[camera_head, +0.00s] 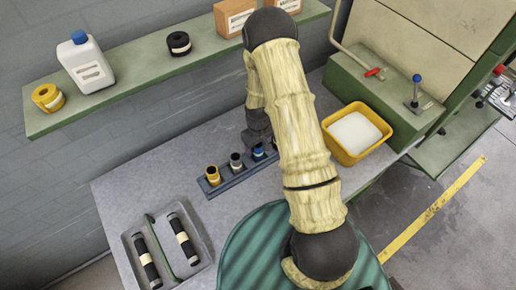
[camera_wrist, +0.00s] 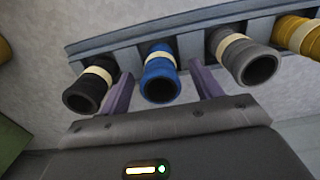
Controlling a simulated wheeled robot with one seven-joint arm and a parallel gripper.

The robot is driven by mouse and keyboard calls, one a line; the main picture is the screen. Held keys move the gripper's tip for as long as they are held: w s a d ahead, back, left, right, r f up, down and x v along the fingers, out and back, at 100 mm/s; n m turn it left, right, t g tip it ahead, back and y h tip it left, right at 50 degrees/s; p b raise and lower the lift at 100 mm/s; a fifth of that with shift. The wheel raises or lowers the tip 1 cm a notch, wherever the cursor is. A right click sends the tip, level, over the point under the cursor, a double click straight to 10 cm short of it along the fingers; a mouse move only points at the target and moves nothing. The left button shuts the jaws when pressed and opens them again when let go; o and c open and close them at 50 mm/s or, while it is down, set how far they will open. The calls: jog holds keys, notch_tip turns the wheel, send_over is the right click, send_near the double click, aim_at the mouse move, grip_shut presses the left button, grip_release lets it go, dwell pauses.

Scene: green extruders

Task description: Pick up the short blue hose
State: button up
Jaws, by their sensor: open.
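The short blue hose (camera_wrist: 160,68) stands in a blue-grey rack (camera_wrist: 190,45), between a black hose (camera_wrist: 95,80) and a grey hose (camera_wrist: 235,50) in the wrist view. My gripper (camera_wrist: 163,92) is open, with one purple finger on each side of the blue hose. The gaps are narrow, and I cannot tell whether either finger touches it. In the head view the blue hose (camera_head: 258,152) shows at the rack (camera_head: 208,191), partly hidden by my gripper (camera_head: 260,146). The hose is not gripped.
A yellow hose (camera_head: 213,175) stands at the rack's left end. A tray (camera_head: 203,236) with two black hoses lies at the table's front left. A yellow bin (camera_head: 334,150) with white contents stands right of my arm. A green shelf (camera_head: 130,92) hangs behind.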

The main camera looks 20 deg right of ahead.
jog(key=shift+f+p, duration=0.4)
jog(key=shift+f, duration=0.95)
jog(key=c, duration=1.2)
jog(key=shift+r, duration=0.1)
notch_tip(320, 180, up, 10)
jog(key=b, duration=0.3)
